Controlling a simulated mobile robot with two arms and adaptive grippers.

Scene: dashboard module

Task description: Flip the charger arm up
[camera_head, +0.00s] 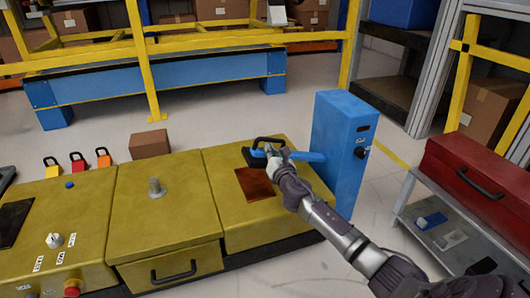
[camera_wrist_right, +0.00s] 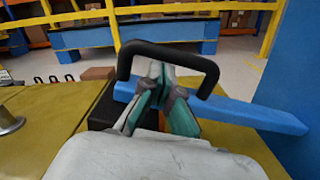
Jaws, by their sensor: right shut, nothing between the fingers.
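The blue charger arm (camera_head: 312,156) runs out from the blue post (camera_head: 341,125) over the right end of the yellow module. It lies about level; the right wrist view shows it (camera_wrist_right: 255,114) as a blue bar. A black loop handle (camera_head: 268,140) rises near its outer end and also shows in the right wrist view (camera_wrist_right: 168,48). My right gripper (camera_head: 270,151) is shut and empty. In the right wrist view its fingertips (camera_wrist_right: 160,72) appear inside the handle's outline; I cannot tell whether they touch it. My left gripper is not in view.
The yellow module top (camera_head: 225,168) carries a brown plate (camera_head: 254,184), a metal knob (camera_head: 156,188) and several coloured padlocks behind it. A red toolbox (camera_head: 480,170) sits on a grey trolley at the right. Grey floor lies behind the module, before a blue-and-yellow barrier.

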